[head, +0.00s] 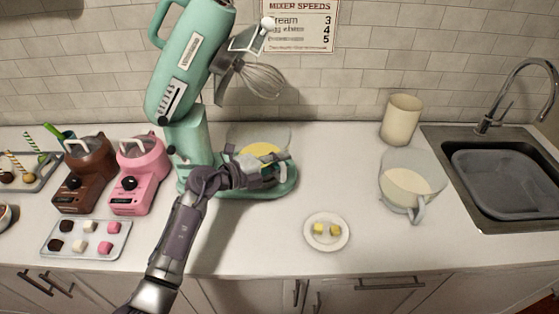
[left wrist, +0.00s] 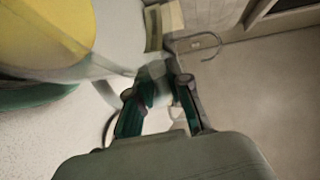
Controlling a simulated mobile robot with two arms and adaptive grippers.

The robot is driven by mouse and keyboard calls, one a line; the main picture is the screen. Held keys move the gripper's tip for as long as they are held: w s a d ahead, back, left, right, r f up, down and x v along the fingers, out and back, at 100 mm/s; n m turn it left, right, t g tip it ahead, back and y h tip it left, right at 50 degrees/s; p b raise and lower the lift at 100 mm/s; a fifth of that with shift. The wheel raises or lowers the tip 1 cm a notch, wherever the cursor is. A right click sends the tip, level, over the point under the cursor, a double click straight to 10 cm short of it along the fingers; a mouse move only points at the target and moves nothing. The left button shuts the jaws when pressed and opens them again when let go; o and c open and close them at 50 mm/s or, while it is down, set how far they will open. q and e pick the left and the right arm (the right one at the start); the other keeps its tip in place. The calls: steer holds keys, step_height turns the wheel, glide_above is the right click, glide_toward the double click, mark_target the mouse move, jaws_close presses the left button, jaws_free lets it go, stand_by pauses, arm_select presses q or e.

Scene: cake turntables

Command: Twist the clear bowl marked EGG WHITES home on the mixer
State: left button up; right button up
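The teal mixer (head: 193,70) stands against the back wall with its head tilted up and a wire whisk (head: 262,80) hanging from it. A clear bowl with yellow contents (head: 258,149) sits over the mixer's base (head: 283,187). It fills the upper left of the left wrist view (left wrist: 50,45). I cannot read any marking on it. My left gripper (head: 277,170) is at the bowl's front right side. In the left wrist view its fingers (left wrist: 158,92) are at a clear part that looks like the bowl's handle; their grip is unclear. My right gripper is out of view.
A clear jug with cream contents (head: 405,186) and a cream canister (head: 401,119) stand right, beside the sink (head: 505,180). A plate of yellow cubes (head: 326,232) lies in front. Brown (head: 88,175) and pink (head: 139,174) machines and a sweets tray (head: 86,239) are left.

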arm_select(q)
jaws_close()
steer(key=shift+s+a+m+g+h+b, duration=0.35)
steer(key=shift+a+m+g+h+b, duration=0.2)
steer(key=shift+m+g+b, duration=0.2)
steer(key=shift+s+a+m+g+h+b, duration=0.3)
steer(key=shift+a+m+g+b, duration=0.35)
steer(key=shift+g+b, duration=0.35)
